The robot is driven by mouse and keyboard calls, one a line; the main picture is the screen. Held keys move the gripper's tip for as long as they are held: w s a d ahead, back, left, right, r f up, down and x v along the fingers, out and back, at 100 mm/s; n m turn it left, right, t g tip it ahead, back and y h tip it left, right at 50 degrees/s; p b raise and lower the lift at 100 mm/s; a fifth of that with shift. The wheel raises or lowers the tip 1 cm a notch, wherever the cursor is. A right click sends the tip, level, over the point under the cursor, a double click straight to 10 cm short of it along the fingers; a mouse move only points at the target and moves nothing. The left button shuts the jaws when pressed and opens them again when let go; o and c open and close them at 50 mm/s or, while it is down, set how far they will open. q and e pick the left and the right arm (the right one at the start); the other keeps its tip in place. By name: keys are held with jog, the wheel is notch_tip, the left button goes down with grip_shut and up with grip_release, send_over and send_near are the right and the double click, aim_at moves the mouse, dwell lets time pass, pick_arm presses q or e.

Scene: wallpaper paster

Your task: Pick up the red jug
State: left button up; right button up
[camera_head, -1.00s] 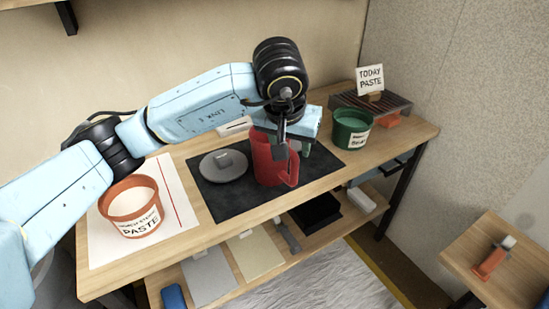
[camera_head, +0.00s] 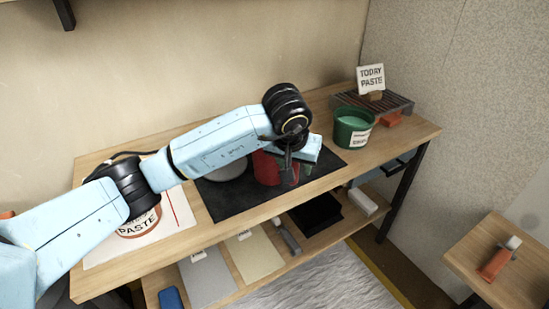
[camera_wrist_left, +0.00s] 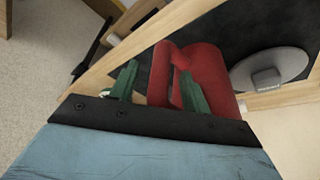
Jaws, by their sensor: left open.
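The red jug (camera_head: 266,168) stands upright on the dark mat (camera_head: 235,206) on the workbench. My left gripper (camera_head: 290,170) is above and in front of it, hiding much of its top and right side in the head view. In the left wrist view, the open green fingers of my left gripper (camera_wrist_left: 158,85) point at the jug (camera_wrist_left: 208,65). The jug's handle shows between the fingers, and the right finger overlaps the jug's body. I cannot tell whether either finger touches it. My right gripper is not in view.
A grey lid (camera_head: 228,171) lies on the mat left of the jug; it also shows in the wrist view (camera_wrist_left: 270,70). A green tub (camera_head: 352,128) stands to the right, near the "Today paste" sign (camera_head: 371,79).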

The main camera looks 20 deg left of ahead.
pick_arm(q)
jog(key=shift+c, duration=0.4)
grip_shut()
jog(key=shift+r, duration=0.1)
